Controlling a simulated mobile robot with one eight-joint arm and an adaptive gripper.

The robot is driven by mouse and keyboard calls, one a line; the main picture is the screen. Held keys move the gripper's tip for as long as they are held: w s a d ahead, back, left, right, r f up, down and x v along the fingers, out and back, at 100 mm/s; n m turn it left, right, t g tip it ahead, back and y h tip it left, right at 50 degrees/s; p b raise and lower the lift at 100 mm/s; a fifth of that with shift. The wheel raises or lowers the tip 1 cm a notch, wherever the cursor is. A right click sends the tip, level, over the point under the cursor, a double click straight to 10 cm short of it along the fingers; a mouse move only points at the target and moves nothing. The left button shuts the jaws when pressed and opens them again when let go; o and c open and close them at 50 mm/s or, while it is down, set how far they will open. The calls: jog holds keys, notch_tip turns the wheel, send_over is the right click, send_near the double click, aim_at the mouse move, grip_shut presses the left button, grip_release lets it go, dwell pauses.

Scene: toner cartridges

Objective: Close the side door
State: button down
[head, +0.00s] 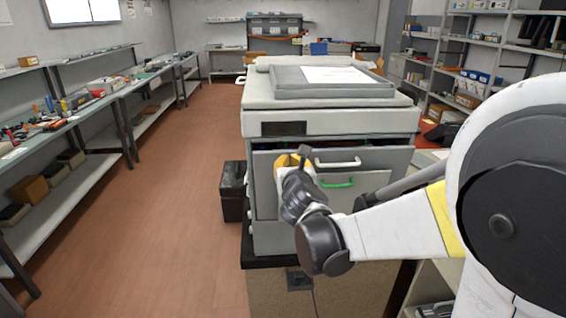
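A large grey-white copier (350,122) stands in the middle of the head view on a dark-topped base cabinet. Its near face has a grey panel with a white handle (337,163) and, lower, a green handle (337,183). The upper panel (385,158) reaches further right than the part below and seems to stand out from the body. I cannot tell for sure which panel is the side door or how far it is open. My gripper (297,160) is in front of this face, left of the white handle. Contact and finger opening are unclear. My wrist hides the panels' lower middle.
A long workbench (90,105) with tools runs along the left wall. A black bin (233,190) stands left of the copier. Shelves (480,65) line the right wall. The brown floor (170,210) between workbench and copier is clear.

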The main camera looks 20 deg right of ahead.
aim_at(288, 151)
jog(key=w, duration=0.1)
jog(key=w+d, duration=0.1)
jog(key=w, duration=0.3)
jog(key=shift+w+d+r, duration=0.1)
jog(key=shift+d+r, duration=0.15)
jog(key=shift+r, duration=0.1)
jog(key=shift+a, duration=0.1)
